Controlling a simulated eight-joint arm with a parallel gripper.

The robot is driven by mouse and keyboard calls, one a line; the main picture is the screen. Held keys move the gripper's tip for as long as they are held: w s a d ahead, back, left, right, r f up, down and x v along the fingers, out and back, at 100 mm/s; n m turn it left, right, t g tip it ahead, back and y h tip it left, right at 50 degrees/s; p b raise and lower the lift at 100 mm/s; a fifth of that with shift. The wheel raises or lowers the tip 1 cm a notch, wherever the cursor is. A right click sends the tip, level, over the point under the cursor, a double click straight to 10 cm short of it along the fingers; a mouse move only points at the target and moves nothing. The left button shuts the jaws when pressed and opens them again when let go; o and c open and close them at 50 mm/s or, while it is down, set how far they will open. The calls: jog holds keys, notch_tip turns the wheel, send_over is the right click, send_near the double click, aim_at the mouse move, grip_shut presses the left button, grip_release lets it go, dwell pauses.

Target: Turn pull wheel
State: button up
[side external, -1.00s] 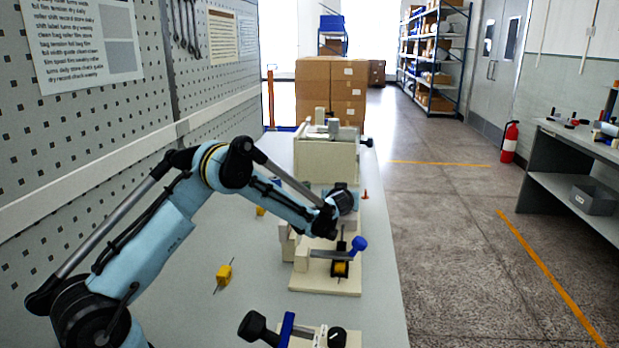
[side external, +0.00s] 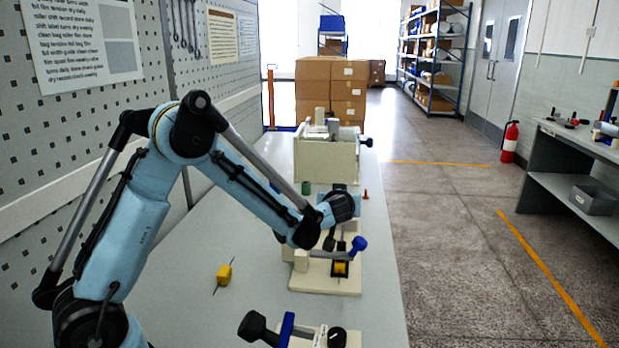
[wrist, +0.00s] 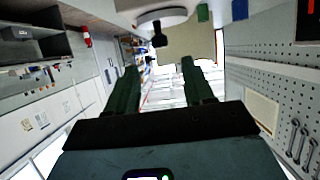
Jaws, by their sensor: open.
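My gripper (side external: 336,240) hangs over the pale fixture board in the middle of the bench in the side view. In the wrist view its two dark green fingers (wrist: 161,78) stand apart with nothing held between them. A pale round disc with a dark knob (wrist: 162,17) shows beyond the fingertips, apart from them; it may be the pull wheel, but I cannot match it surely to the side view. The middle board (side external: 325,283) carries a blue-knobbed crank (side external: 358,245) and a yellow-and-black spool (side external: 341,268) just below my gripper. My arm hides part of this fixture.
A yellow bobbin on a pin (side external: 223,274) lies left of the board. A front fixture has a black knob (side external: 253,326) and a blue upright (side external: 287,328). A cream box fixture (side external: 326,162) stands behind. A green cylinder (side external: 306,188) stands between. Bare bench lies left.

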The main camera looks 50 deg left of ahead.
dwell(0.4)
jog(key=w+a+r+m+g+h, duration=0.2)
jog(key=a+r+m+g+h, duration=0.35)
jog(key=r+h, duration=0.2)
jog(key=shift+t+h, duration=0.25)
jog(key=shift+h, duration=0.1)
jog(key=x, duration=1.2)
grip_shut()
